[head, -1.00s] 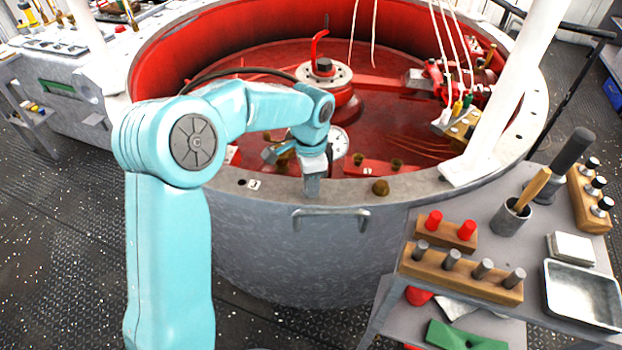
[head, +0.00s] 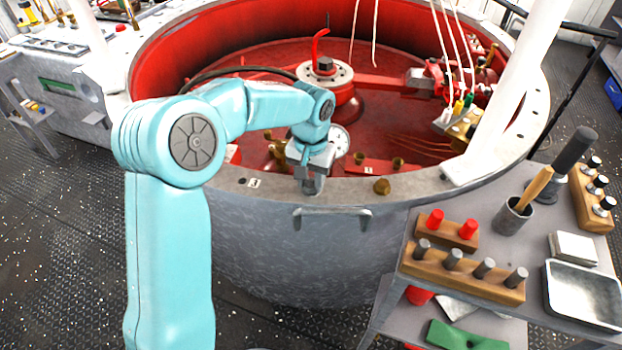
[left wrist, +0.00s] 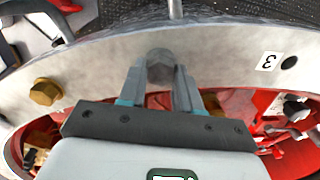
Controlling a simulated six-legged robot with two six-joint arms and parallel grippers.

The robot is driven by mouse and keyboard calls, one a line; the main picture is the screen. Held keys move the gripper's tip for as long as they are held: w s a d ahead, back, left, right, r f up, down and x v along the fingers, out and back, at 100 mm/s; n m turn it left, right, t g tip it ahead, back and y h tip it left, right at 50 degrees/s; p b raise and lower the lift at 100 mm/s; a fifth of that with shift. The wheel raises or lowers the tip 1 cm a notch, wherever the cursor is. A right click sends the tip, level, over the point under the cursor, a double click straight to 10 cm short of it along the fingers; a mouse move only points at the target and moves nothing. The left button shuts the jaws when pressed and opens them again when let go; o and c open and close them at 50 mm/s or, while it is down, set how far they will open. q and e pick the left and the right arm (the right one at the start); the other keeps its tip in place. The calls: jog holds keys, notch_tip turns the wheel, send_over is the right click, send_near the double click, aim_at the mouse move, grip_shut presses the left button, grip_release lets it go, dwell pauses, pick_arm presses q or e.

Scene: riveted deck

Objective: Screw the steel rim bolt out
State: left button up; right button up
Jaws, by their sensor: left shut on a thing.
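The steel rim bolt (left wrist: 160,66) has a grey hex head and sits at the rim of the big round tub. My left gripper (left wrist: 160,85) is shut on it, with one finger on each side of the head in the left wrist view. In the head view my left gripper (head: 312,182) points down at the rim, and its fingers mostly hide the bolt. I cannot tell how far the bolt stands out of its hole. My right gripper is not in view.
A brass bolt (head: 382,187) sits on the rim (head: 440,180) to the right. A label "3" (left wrist: 269,61) and a dark hole (left wrist: 290,63) lie on the other side. A tool cart with a steel tray (head: 583,295) stands at the right.

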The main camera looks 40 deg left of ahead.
pick_arm(q)
jog(key=n, duration=0.7)
jog(key=shift+s+f+b, duration=0.15)
jog(key=shift+f+b, duration=0.1)
jog(key=shift+b, duration=0.15)
jog(key=n, duration=0.4)
jog(key=n+b, duration=0.1)
jog(key=n, duration=0.3)
jog(key=shift+n, duration=0.3)
jog(key=n, duration=0.3)
jog(key=shift+n, duration=0.3)
jog(key=n+b, duration=0.1)
jog(key=n, duration=0.3)
jog(key=shift+n, duration=0.3)
jog(key=n, duration=0.3)
jog(key=shift+b, duration=0.3)
jog(key=shift+n, duration=2.1)
